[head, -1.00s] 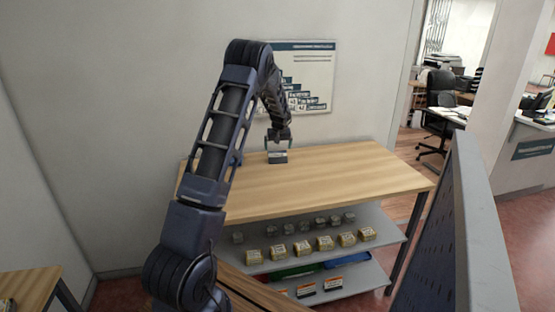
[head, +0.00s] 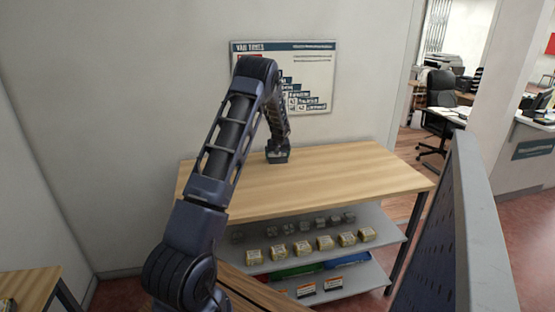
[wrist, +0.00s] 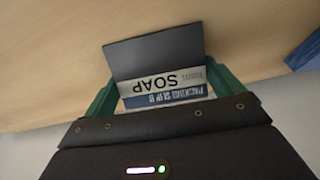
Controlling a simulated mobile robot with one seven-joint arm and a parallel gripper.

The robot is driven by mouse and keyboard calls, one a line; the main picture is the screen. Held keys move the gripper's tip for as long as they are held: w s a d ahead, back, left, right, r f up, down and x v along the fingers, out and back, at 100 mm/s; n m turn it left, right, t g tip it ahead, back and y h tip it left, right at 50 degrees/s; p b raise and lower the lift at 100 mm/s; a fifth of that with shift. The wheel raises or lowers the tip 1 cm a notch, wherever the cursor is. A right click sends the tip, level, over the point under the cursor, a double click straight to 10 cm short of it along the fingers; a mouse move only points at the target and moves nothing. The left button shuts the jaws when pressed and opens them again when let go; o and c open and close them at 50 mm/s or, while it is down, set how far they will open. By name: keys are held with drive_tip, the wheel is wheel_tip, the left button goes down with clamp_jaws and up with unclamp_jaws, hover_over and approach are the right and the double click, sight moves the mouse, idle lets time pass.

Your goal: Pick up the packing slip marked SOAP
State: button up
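The packing slip marked SOAP (wrist: 165,84) shows upside down in the wrist view, with a blue band along its lower edge and a dark panel (wrist: 152,57) beyond it. My gripper (wrist: 162,88) has one green finger at each side of the slip. The fingers are about as far apart as the slip is wide, and I cannot tell whether they press on it. In the head view my gripper (head: 277,157) is low at the back of the wooden table top (head: 310,185) and mostly hides the slip.
Shelves (head: 285,262) below hold several yellowish boxes (head: 303,248), small grey items and dark-and-white cards. A poster (head: 310,75) hangs on the wall behind my arm. A grey perforated panel (head: 450,230) stands at right.

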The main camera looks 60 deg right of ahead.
drive_tip(key=c, duration=0.4)
drive_tip(key=shift+r, duration=0.15)
